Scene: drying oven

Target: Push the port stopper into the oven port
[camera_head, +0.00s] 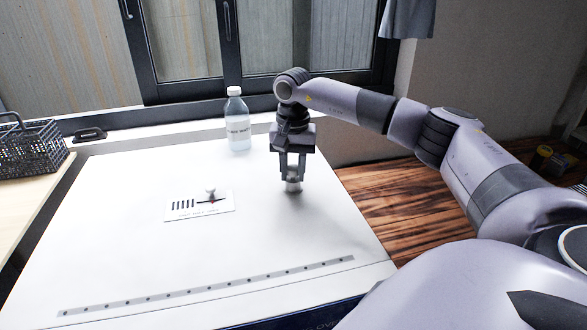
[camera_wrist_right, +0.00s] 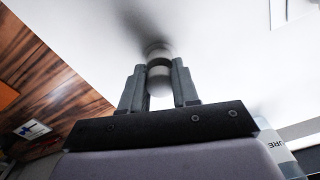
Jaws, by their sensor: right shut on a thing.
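My right gripper (camera_head: 292,173) points straight down over the right part of the white oven top (camera_head: 130,255). It is shut on the port stopper (camera_head: 293,185), a small pale round piece that shows between and below the fingertips. In the right wrist view the gripper (camera_wrist_right: 158,84) has one finger on each side of the stopper (camera_wrist_right: 159,74), whose far end is close to or at the white surface. The oven port is not clearly visible; the stopper and fingers cover that spot. I cannot tell how deep the stopper sits. My left gripper is out of view.
A labelled plate (camera_head: 183,214) with a small slider knob (camera_head: 210,194) lies left of the gripper. A clear bottle (camera_head: 237,125) with a white cap stands at the back. A dark wire basket (camera_head: 30,150) is at far left. The oven top's front is clear.

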